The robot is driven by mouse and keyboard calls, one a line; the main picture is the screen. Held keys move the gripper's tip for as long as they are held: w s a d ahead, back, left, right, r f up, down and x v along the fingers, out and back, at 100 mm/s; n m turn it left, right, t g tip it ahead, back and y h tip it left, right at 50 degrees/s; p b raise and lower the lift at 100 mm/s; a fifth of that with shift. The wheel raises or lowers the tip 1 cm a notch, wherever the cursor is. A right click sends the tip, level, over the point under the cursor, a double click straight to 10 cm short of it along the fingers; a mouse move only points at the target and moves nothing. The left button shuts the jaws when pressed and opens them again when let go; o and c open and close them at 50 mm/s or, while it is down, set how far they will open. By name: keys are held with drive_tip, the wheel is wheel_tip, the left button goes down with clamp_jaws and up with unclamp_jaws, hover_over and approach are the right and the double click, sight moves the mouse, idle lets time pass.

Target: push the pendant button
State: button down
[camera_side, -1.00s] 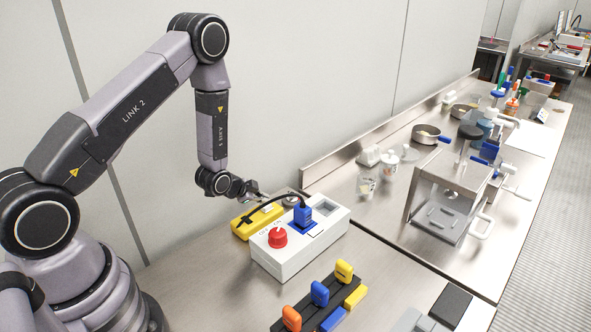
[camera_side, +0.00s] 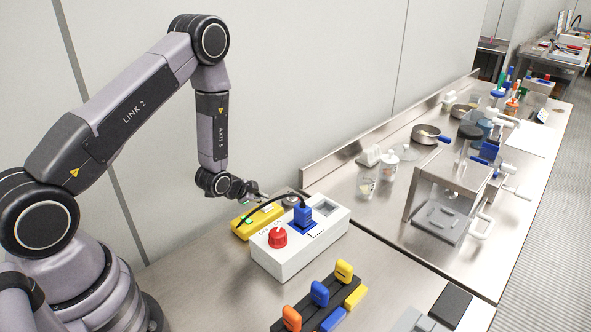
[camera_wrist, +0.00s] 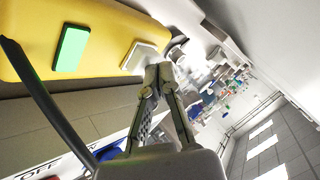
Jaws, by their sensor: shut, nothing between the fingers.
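The yellow pendant (camera_side: 241,229) lies behind the white box with the red knob. In the wrist view the pendant (camera_wrist: 100,22) fills the upper left, with a green rectangle (camera_wrist: 71,48) and a pale grey square piece (camera_wrist: 140,57) on its face. My gripper (camera_side: 262,196) is over the pendant in the side view. In the wrist view my gripper's fingers (camera_wrist: 158,74) are shut and empty, with the tips close to the pale piece. I cannot tell whether they touch it.
A white box (camera_side: 284,264) with a red knob (camera_side: 278,237) and a blue plug (camera_side: 303,214) stands in front of the pendant. A black cable arches over the pendant from the plug. A black rack (camera_side: 304,311) with coloured pieces is nearer. The wall is close behind.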

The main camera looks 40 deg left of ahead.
sight(264, 206)
drive_tip(key=shift+r, duration=0.65)
drive_tip(key=shift+r, duration=0.1)
drive_tip(key=shift+r, duration=2.4)
